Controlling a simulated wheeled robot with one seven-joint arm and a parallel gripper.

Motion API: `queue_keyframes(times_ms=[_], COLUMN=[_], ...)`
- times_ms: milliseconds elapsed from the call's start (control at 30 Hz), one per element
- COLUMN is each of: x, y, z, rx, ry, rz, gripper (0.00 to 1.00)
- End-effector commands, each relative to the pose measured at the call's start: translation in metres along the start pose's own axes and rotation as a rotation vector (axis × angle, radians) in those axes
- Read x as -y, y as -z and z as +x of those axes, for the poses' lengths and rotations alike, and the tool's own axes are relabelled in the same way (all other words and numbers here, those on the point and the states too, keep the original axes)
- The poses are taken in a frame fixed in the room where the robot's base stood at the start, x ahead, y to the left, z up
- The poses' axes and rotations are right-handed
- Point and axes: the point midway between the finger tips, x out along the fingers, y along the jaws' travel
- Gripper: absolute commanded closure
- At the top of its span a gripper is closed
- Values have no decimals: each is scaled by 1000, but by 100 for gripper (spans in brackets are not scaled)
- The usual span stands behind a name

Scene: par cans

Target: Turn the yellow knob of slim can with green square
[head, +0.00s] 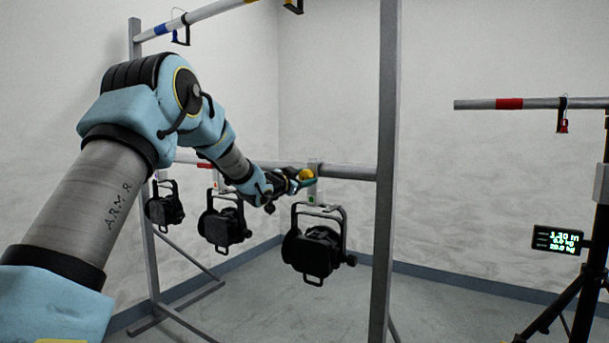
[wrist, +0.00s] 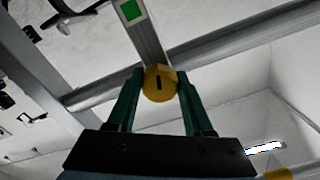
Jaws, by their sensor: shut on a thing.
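The yellow knob (wrist: 160,84) sits between the two green fingers of my gripper (wrist: 159,90) in the wrist view, with a dark slot on its face. The gripper is shut on it. The clamp bar with the green square (wrist: 131,11) runs up from the knob in the wrist view. In the head view the knob (head: 306,174) shows at the tip of my gripper (head: 303,180), on the hanger above the nearest black can (head: 318,252). The green square there is small, on the hanger just below the gripper.
Two more black cans, one in the middle (head: 224,226) and one at the left (head: 164,208), hang from the same grey bar (head: 345,172). A grey upright (head: 386,150) stands right of the nearest can. A tripod with a display (head: 558,240) stands at the right.

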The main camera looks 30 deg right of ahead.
Motion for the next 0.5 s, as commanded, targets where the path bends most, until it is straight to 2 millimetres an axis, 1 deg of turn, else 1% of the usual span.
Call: queue_keyframes(times_ms=[33, 500], x=[3, 2], y=[1, 2], z=[0, 0], rx=[1, -1], ry=[2, 2], rz=[-44, -490], gripper=[100, 100])
